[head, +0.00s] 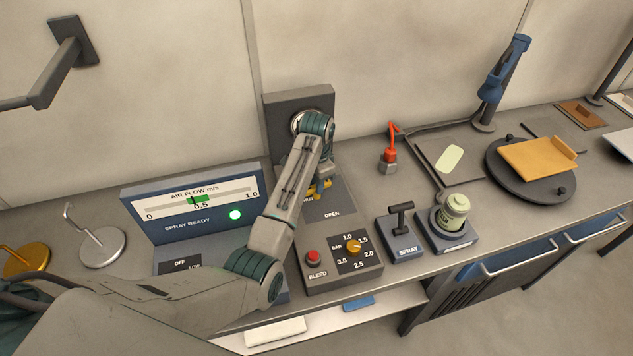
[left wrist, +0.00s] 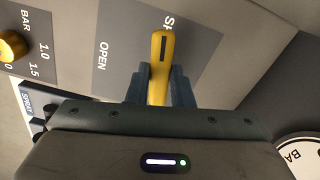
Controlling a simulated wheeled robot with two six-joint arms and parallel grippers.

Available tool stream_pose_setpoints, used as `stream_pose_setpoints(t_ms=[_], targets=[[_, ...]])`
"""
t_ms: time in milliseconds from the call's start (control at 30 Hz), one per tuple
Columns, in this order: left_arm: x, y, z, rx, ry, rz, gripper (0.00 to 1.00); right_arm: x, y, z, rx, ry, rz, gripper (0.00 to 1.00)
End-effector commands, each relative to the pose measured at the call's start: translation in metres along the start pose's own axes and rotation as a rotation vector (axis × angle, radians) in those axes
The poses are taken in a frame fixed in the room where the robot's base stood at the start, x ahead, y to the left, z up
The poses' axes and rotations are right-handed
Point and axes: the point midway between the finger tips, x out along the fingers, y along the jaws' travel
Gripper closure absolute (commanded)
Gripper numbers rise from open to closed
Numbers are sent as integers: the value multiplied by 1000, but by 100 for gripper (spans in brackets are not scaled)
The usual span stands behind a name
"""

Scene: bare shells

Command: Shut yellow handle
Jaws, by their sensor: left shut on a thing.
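The yellow handle (head: 323,187) is on the grey panel below the round gauge, mostly hidden behind my left arm in the head view. In the left wrist view the yellow handle (left wrist: 161,52) stands between the blue-grey fingers of my left gripper (left wrist: 158,92), which is shut on it. The handle covers part of the "SHUT" label (left wrist: 168,24); the "OPEN" label (left wrist: 102,55) is clear of it. In the head view my left gripper (head: 321,191) is largely hidden by its own wrist. My right gripper is not in view.
The pressure box with a red bleed button (head: 312,256) and yellow knob (head: 353,247) sits in front. The air flow display (head: 195,205) stands left. The spray lever (head: 402,220) and a green canister (head: 452,212) stand right. A wall bracket (head: 62,60) juts out upper left.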

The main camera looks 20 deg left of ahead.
Motion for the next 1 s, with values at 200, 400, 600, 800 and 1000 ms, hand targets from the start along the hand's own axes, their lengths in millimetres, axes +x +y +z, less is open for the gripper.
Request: stream_pose_setpoints(t_ms=[200, 400, 600, 800, 1000], targets=[[-1, 0, -1, 138, 3, -2, 100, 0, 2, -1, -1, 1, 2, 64], [-1, 0, -1, 216, 3, -2, 100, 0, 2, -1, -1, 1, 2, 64], [-1, 0, -1, 249, 3, -2, 100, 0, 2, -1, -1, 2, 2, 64], [-1, 0, -1, 256, 3, -2, 100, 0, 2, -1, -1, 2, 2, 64], [-1, 0, -1, 256, 3, -2, 100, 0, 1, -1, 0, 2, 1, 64]])
